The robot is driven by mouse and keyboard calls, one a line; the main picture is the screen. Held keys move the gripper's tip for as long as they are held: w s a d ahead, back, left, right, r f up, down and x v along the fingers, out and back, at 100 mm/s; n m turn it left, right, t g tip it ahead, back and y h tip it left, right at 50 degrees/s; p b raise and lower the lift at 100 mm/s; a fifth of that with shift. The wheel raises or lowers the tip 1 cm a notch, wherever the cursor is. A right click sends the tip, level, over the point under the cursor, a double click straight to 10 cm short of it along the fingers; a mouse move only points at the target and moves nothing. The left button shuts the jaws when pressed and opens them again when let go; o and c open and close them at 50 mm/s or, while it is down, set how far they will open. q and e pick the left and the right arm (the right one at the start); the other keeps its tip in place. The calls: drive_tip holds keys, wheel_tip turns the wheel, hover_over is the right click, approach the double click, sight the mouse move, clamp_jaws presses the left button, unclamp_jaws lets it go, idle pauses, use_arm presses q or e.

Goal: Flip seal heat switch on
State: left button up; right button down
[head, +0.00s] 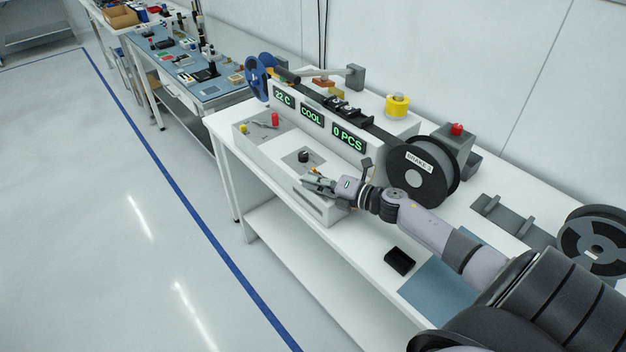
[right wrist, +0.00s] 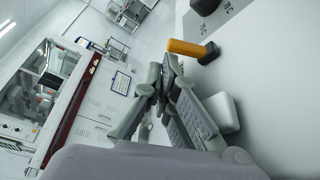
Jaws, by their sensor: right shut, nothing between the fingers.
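The white machine (head: 280,155) on the bench has a sloping front with controls. Its green displays read 22 C, COOL (head: 312,115) and 0 PCS. In the right wrist view, an orange lever (right wrist: 186,47) with a dark end stands out from a pale panel, just beyond my fingertips. It looks like the switch, but its label is too blurred to read. My right gripper (head: 312,181) is over the machine's front, below a black knob (head: 303,156). In the right wrist view its fingers (right wrist: 168,72) are shut and empty; contact with the lever cannot be told. My left gripper is out of view.
A red button (head: 275,119) and a yellow one (head: 243,128) sit farther left on the front. A large black reel (head: 424,172) stands at the machine's right end. A black block (head: 399,261) and a blue mat (head: 438,288) lie on the bench beside my right arm.

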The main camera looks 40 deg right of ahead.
drive_tip(key=shift+d+r, duration=0.2)
idle(0.7)
drive_tip(key=shift+r+m+b, duration=0.1)
drive_tip(key=shift+m+b, duration=0.2)
drive_tip(key=shift+d+r+m+t+y+b, duration=0.3)
drive_tip(key=shift+m+b, duration=0.2)
drive_tip(key=shift+m, duration=0.3)
drive_tip(key=shift+d+r+m+t+y+b, duration=0.2)
drive_tip(key=shift+d+m+b, duration=0.25)
drive_tip(key=shift+m, duration=0.35)
drive_tip(key=shift+r, duration=0.15)
wheel_tip(320, 180, up, 10)
drive_tip(key=shift+f, duration=0.2)
